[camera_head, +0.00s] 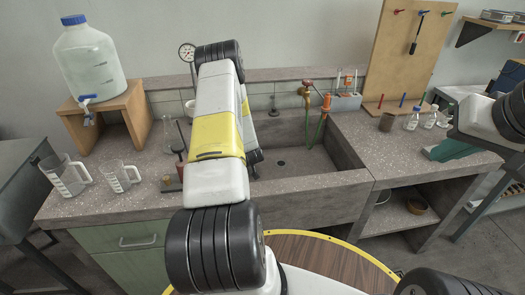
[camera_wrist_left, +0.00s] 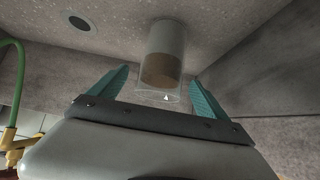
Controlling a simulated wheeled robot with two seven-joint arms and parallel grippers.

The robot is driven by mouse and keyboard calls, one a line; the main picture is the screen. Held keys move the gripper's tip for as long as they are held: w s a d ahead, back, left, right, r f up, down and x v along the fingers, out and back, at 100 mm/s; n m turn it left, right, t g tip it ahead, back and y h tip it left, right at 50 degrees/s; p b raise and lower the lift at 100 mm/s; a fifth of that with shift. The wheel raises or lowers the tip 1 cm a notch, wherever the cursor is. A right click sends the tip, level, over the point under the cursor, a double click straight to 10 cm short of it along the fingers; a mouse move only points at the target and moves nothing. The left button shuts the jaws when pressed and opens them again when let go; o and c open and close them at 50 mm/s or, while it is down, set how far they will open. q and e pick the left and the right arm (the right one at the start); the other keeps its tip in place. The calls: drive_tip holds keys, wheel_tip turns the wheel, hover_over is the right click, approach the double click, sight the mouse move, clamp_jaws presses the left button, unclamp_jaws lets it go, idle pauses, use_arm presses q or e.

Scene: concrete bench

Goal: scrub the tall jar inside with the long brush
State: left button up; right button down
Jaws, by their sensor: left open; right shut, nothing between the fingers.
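The tall clear jar (camera_wrist_left: 166,38) shows in the left wrist view in the sink, with a brown band (camera_wrist_left: 160,72) toward its end nearest my fingers. My left gripper (camera_wrist_left: 160,92) is open, its teal fingers on either side of the jar's near end in the picture; I cannot tell whether they touch it. My left arm hides that gripper and the jar in the head view. A long dark brush-like tool (camera_head: 416,42) hangs from a blue peg on the wooden board. My right gripper (camera_head: 446,150) is shut and empty over the right bench, well away from it.
The sink (camera_head: 310,158) has a drain, a tap (camera_head: 307,90) and a green hose (camera_head: 318,132). A water carboy (camera_head: 88,62) on a wooden stand and two measuring jugs (camera_head: 120,176) are left.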

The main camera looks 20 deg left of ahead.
use_arm(q)
drive_tip(key=shift+x, duration=1.6)
drive_tip(key=shift+r, duration=0.1)
drive_tip(key=shift+c, duration=0.4)
drive_tip(key=c, duration=1.8)
